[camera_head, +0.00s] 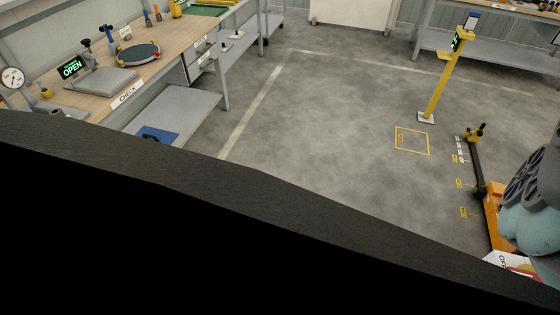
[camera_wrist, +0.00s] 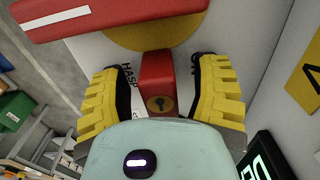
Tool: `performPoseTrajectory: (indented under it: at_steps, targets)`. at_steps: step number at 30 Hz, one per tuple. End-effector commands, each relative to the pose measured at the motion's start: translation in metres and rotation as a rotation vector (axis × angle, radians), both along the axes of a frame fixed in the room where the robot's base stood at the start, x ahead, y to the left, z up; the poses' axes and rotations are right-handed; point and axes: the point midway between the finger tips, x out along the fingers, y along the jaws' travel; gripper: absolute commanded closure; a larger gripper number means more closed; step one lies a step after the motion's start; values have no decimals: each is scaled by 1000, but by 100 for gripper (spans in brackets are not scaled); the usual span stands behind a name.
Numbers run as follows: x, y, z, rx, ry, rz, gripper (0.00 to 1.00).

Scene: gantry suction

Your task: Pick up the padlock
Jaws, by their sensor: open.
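The padlock (camera_wrist: 158,84) is a red block with a dark round keyhole, in the middle of the wrist view. It sits against a pale panel, in front of a yellow disc and below a red bar. My gripper (camera_wrist: 160,80) is open, with one yellow ribbed finger on each side of the padlock. A gap shows between each finger and the padlock. My pale teal gripper body hides what lies below the keyhole. I cannot make out the padlock or my fingers in the head view.
The red bar (camera_wrist: 110,14) crosses above the padlock, in front of the yellow disc (camera_wrist: 150,36). A dark display (camera_wrist: 262,158) with lit green characters is at lower right. In the head view, a workbench (camera_head: 170,50) stands at left and open floor (camera_head: 320,120) fills the middle.

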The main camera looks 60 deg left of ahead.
Motion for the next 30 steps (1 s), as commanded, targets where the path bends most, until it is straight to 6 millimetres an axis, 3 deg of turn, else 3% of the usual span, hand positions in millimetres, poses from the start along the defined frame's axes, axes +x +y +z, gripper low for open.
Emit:
performPoseTrajectory:
  at_steps: [8, 9, 27, 30]
  targets:
    - [1, 0, -2, 1, -3, -1, 38]
    - [1, 0, -2, 1, -3, -1, 34]
    - [0, 0, -2, 0, -2, 1, 95]
    - [1, 0, -2, 0, -2, 1, 100]
